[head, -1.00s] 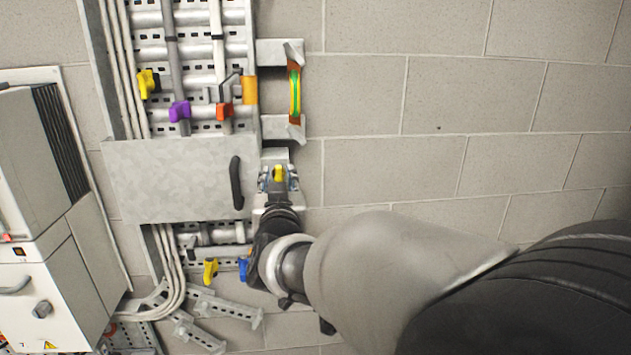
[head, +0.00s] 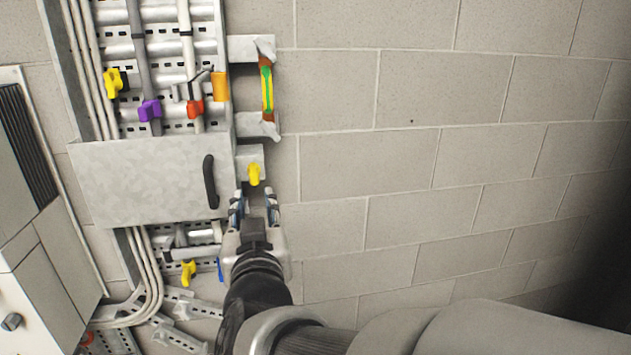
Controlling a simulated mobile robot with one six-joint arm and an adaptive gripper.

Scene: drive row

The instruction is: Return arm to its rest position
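My gripper (head: 254,203) is in the lower middle of the head view, in front of the block wall and just right of the grey metal cover. Its two fingers point up and are spread apart with nothing between them. A small yellow knob (head: 254,174) sits on a grey bracket (head: 248,154) just above the fingertips, apart from them. My arm runs from the gripper down to the bottom right.
The cover (head: 140,182) with a black handle (head: 210,182) hides part of the cable rack. Purple (head: 149,110), red (head: 195,109) and yellow (head: 113,82) handles stick out above it. A grey cabinet (head: 45,290) stands left. The wall (head: 440,90) at right is clear.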

